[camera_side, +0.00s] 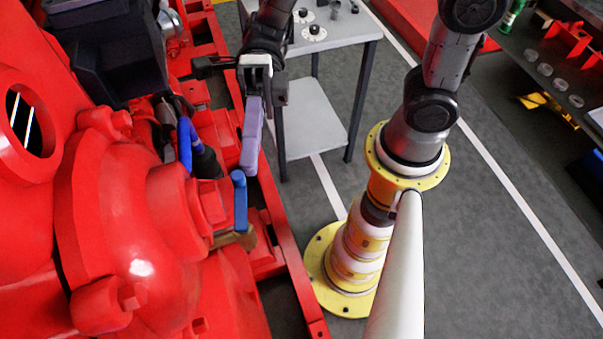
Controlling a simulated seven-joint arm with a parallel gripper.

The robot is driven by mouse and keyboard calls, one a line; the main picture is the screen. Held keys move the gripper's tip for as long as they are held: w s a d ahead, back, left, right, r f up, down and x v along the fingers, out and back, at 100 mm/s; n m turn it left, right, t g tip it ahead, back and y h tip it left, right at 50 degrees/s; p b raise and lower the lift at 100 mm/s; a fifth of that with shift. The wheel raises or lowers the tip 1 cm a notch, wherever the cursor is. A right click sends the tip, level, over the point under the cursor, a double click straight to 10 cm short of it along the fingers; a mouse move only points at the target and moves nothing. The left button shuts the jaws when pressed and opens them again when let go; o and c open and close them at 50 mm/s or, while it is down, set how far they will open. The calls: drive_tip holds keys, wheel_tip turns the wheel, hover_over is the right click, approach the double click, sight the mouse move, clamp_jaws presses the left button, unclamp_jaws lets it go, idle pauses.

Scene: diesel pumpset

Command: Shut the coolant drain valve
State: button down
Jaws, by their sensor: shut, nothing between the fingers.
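A valve with a blue lever handle (240,203) and a brass-coloured body (235,239) sits low on the side of the red engine (140,240). Its lever points up in the picture. A second blue handle (185,145) shows further left, beside dark fittings. The picture does not label which one is the coolant drain valve. My gripper (248,168) has long lavender fingers, shut and empty. Their tips end just above the top of the brass valve's lever in the picture. I cannot tell whether they touch it.
The red engine and its base rail (288,250) fill the left side. A grey table (345,32) with small parts stands behind my gripper. A dark bench (545,75) with red parts is at the right. Grey floor (490,240) is open at the right.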

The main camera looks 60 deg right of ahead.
drive_tip(key=w+d, duration=0.2)
drive_tip(key=w, duration=0.7)
drive_tip(key=shift+w, duration=0.3)
